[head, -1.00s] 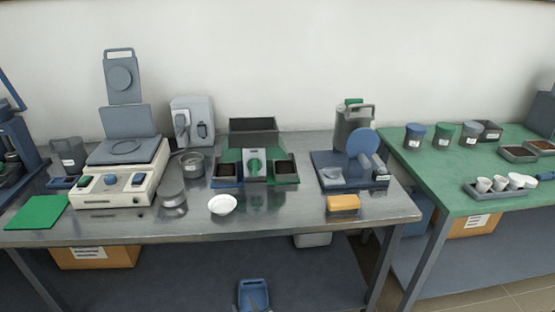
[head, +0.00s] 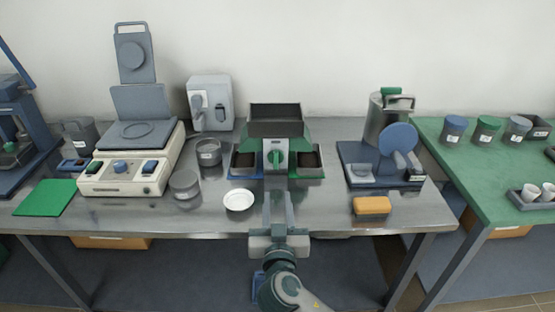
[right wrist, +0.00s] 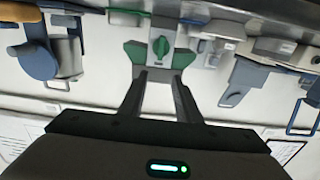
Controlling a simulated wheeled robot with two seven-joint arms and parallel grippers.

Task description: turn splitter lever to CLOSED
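The splitter (head: 274,145) stands mid-table, with a dark hopper (head: 276,122) on top and a dark pan at each side. Its green lever knob (head: 276,159) is on the pale front plate, and its grip looks about vertical. My right gripper (head: 278,197) is in front of the splitter, pointing at it, short of the knob. In the right wrist view the green knob (right wrist: 160,47) shows beyond and between the two fingertips (right wrist: 159,75). The fingers are apart with nothing between them. I cannot read any position marking. My left gripper is not in view.
A white dish (head: 239,200) lies left of my right gripper, and a grey lidded jar (head: 185,186) beyond it. A yellow sponge-like block (head: 371,206) lies to the right. A blue-based device (head: 361,175) stands behind it. The steel table (head: 318,212) is bare between.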

